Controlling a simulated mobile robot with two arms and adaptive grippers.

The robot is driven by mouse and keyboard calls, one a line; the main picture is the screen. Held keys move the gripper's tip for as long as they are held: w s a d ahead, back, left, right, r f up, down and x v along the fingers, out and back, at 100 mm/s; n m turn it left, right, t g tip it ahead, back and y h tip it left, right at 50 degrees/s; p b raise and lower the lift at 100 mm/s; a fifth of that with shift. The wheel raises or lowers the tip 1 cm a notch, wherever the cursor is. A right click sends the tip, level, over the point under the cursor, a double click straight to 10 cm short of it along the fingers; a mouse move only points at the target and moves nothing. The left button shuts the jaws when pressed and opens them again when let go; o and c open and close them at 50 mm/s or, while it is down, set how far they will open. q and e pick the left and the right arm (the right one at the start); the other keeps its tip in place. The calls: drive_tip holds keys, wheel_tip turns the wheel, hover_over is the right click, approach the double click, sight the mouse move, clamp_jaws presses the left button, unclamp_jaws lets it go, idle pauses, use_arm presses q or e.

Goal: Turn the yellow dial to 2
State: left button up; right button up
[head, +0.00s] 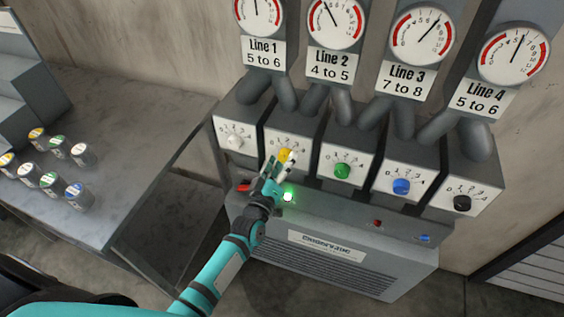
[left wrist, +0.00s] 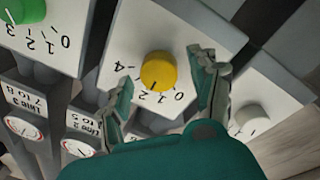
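The yellow dial (head: 286,155) is on the second panel from the left, with a 0 to 4 scale around it. In the left wrist view the yellow dial (left wrist: 158,72) lies between my fingers, its dark mark pointing down, seemingly between 1 and 2; I cannot read it exactly. My left gripper (head: 281,166) is at the dial in the head view and partly covers it. In the left wrist view my left gripper (left wrist: 162,92) is open, with one finger on each side and gaps to the dial. My right gripper is not in view.
A white dial (head: 234,141) is left of the yellow one; a green dial (head: 342,171), a blue dial (head: 401,186) and a black dial (head: 462,202) are to its right. Gauges stand above. Paint cans stand on a bench (head: 125,180) at left.

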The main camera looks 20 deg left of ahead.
use_arm(q)
drive_tip(key=s, duration=1.2)
drive_tip(key=shift+a+f, duration=0.4)
drive_tip(key=shift+a, duration=0.05)
drive_tip(key=s+f+m+g, duration=0.2)
drive_tip(key=s+f+g, duration=0.15)
drive_tip(key=f, duration=0.65)
drive_tip(key=s+f+m+g, duration=0.2)
drive_tip(key=s+f, duration=0.2)
drive_tip(key=f, duration=0.5)
drive_tip(key=s+f+m+g, duration=0.2)
drive_tip(key=s+f+g, duration=0.15)
drive_tip(key=f, duration=0.65)
drive_tip(key=s+a+f+m+g, duration=0.1)
drive_tip(key=s+f+g, duration=0.2)
drive_tip(key=s, duration=0.6)
drive_tip(key=s+a+f+m+g+y, duration=0.1)
drive_tip(key=s+a+f+m+g, duration=0.1)
drive_tip(key=s+f, duration=0.6)
drive_tip(key=s+a+f+m+g+b, duration=0.1)
drive_tip(key=s+f, duration=0.4)
drive_tip(key=s, duration=0.5)
drive_tip(key=a+g, duration=0.1)
drive_tip(key=g, duration=0.1)
drive_tip(key=shift+s+a+f+m+g, duration=0.2)
drive_tip(key=shift+m+g, duration=0.1)
drive_tip(key=shift+g, duration=0.1)
